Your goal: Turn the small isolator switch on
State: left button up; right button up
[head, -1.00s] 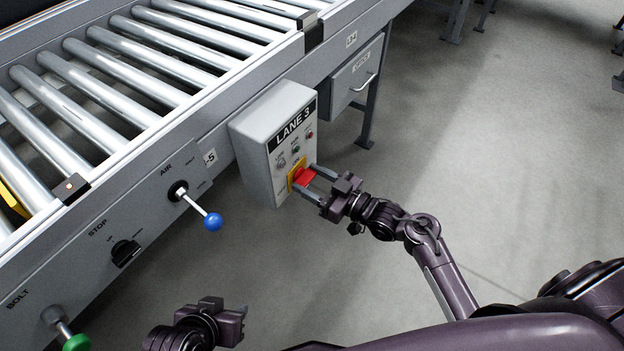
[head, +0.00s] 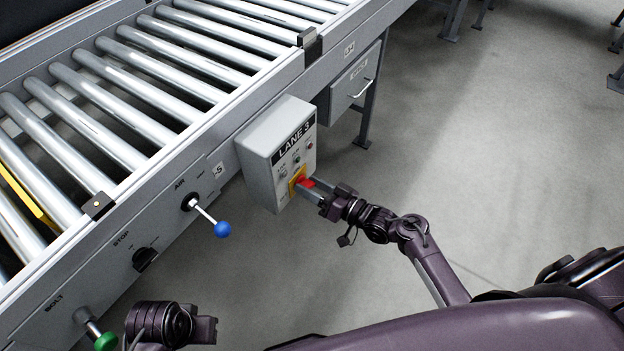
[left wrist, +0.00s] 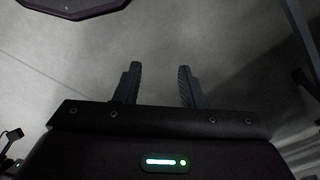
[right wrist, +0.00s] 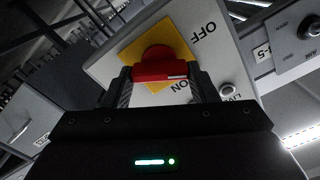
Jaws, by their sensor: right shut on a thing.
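The small isolator switch is a red handle (right wrist: 160,68) on a yellow plate (right wrist: 176,36), low on the front of the grey LANE 3 box (head: 284,152). The red handle also shows in the head view (head: 306,184). My right gripper (head: 312,189) is shut on it, with a finger on each side in the right wrist view (right wrist: 160,88). A white mark on the handle's right end lies close to the word ON; OFF is printed farther up. My left gripper (left wrist: 158,84) is open and empty; it is at the bottom of the head view (head: 210,329).
A roller conveyor (head: 150,90) fills the left. Its side carries an AIR lever with a blue knob (head: 222,229), a black STOP knob (head: 144,258) and a green BOLT knob (head: 105,341). A grey drawer (head: 353,82) is beyond the box.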

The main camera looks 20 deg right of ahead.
jog(key=m+p, duration=0.2)
jog(key=m, duration=0.1)
jog(key=shift+r+m+p, duration=0.15)
jog(key=shift+m+p, duration=0.15)
jog(key=m+p, duration=0.1)
jog(key=m, duration=0.2)
jog(key=m+p, duration=0.2)
jog(key=shift+w+d+f+m, duration=0.1)
jog(key=shift+f+m, duration=0.1)
jog(key=shift+m, duration=0.2)
pick_arm(q)
jog(key=s+a+f, duration=0.1)
jog(key=a+f, duration=0.1)
jog(key=f, duration=0.8)
jog(key=s+a+f+n+t, duration=0.1)
jog(key=s+f, duration=0.1)
jog(key=f, duration=0.8)
jog(key=shift+a+f+p, duration=0.25)
jog(key=shift+a+p, duration=0.1)
jog(key=shift+a, duration=0.05)
pick_arm(e)
jog(key=shift+f+m, duration=0.1)
jog(key=shift+m, duration=1.1)
pick_arm(q)
jog(key=shift+s, duration=0.15)
pick_arm(e)
jog(key=o, duration=1)
